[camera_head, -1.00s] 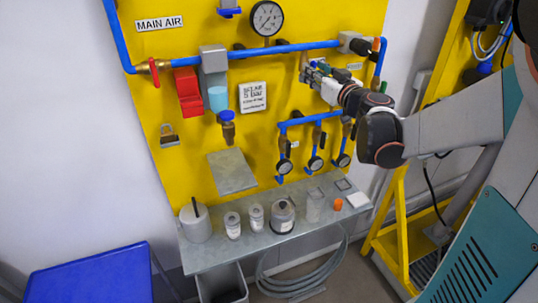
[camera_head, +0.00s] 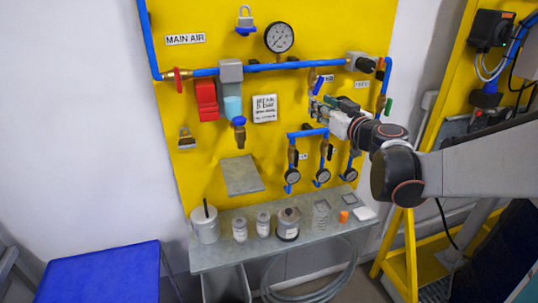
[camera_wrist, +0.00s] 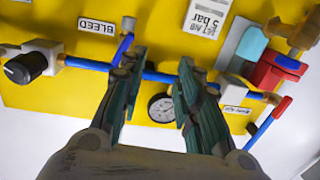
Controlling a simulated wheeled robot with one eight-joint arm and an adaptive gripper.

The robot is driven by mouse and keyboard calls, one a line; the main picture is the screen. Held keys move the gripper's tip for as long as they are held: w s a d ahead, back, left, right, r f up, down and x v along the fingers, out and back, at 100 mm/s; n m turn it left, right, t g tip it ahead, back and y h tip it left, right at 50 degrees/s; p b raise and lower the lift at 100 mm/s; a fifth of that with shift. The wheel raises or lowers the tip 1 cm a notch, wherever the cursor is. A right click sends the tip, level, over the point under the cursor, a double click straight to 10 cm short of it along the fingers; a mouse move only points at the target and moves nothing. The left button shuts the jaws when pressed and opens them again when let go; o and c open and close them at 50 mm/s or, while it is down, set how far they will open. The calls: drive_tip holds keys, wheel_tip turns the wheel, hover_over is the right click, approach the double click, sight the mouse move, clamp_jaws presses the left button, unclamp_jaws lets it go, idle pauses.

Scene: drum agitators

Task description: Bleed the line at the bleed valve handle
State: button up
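The bleed valve has a blue lever handle (camera_wrist: 123,48) beside the BLEED label (camera_wrist: 97,25) in the wrist view. It hangs off the blue main pipe. In the head view the blue handle (camera_head: 318,85) shows just above my gripper (camera_head: 314,107). My gripper (camera_wrist: 161,62) is open and empty, its two fingers spread before the panel. The left finger's tip in the wrist view is close to the handle's end and may overlap it; I cannot tell whether they touch. The handle is not between the fingers.
A pressure gauge (camera_head: 279,38) and a red-and-blue filter unit (camera_head: 207,99) are on the yellow panel. Small regulators with gauges (camera_head: 323,175) hang below my gripper. A grey shelf (camera_head: 215,257) holds jars and cans. A yellow frame (camera_head: 410,250) stands at the right.

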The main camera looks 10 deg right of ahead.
drive_tip(key=s+a+f+n+g+y+b, duration=0.1)
drive_tip(key=s+a+f+g+b, duration=0.1)
drive_tip(key=a, duration=0.6)
drive_tip(key=s+a+f+n+g+y+b, duration=0.2)
drive_tip(key=s+a+f+b, duration=0.1)
drive_tip(key=a+f, duration=0.3)
drive_tip(key=shift+s+a+f, duration=0.25)
drive_tip(key=shift+s+a, duration=0.35)
drive_tip(key=shift+a, duration=0.65)
